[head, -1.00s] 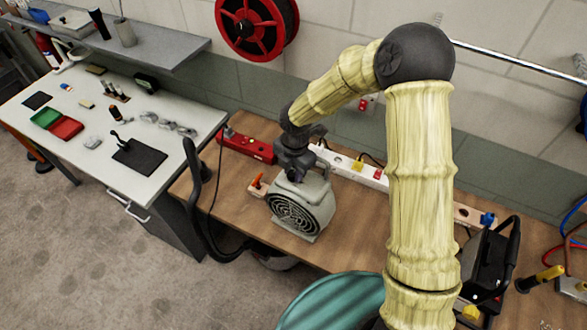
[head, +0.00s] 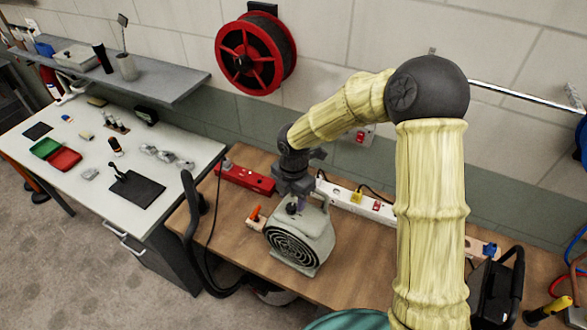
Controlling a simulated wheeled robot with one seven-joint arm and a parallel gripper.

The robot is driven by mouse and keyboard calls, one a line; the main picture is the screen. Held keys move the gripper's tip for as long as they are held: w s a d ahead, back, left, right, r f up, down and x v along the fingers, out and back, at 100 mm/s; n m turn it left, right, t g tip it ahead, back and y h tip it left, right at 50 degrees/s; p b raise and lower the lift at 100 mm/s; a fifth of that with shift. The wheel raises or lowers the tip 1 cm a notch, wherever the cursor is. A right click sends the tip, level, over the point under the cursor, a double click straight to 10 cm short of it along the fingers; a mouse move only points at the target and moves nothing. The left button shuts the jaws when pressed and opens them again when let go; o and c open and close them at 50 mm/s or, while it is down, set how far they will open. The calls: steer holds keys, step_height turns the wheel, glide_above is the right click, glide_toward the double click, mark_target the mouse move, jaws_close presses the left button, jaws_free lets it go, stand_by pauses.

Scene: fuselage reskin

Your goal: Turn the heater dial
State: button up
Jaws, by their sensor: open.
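The heater (head: 299,246) is a grey-beige box with a round dark grille on its front, standing on the wooden bench. A small dark dial (head: 291,208) shows on its top. My gripper (head: 298,203) points down just above the heater's top, close to the dial. The gripper is open. Its fingertips are small and partly dark in this view, and I cannot tell whether they touch the dial.
The wooden bench (head: 345,262) also holds a red power strip (head: 245,178), a white power strip (head: 345,198) and an orange-handled tool (head: 254,213). A black hose (head: 190,215) hangs at the bench's left end. A white worktable (head: 180,185) stands at left.

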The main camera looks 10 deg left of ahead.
mark_target(295, 209)
step_height(295, 209, up, 14)
steer(key=b, duration=0.2)
steer(key=shift+s+d, duration=0.15)
steer(key=shift+d, duration=0.05)
steer(key=shift+d, duration=0.1)
steer(key=s+d+f+m+b, duration=0.2)
steer(key=s+d+f+m, duration=0.2)
steer(key=d+m, duration=0.3)
steer(key=s+d+f+m+t+b, duration=0.1)
steer(key=s+d+f+m+b, duration=0.1)
steer(key=s+d+f+m, duration=0.2)
steer(key=s+d+f+m+t+b, duration=0.1)
steer(key=s+d+f+m, duration=0.3)
steer(key=d+m, duration=0.6)
steer(key=f+m+b, duration=0.1)
steer(key=m, duration=0.7)
steer(key=shift+s+d, duration=0.35)
steer(key=shift+s, duration=0.05)
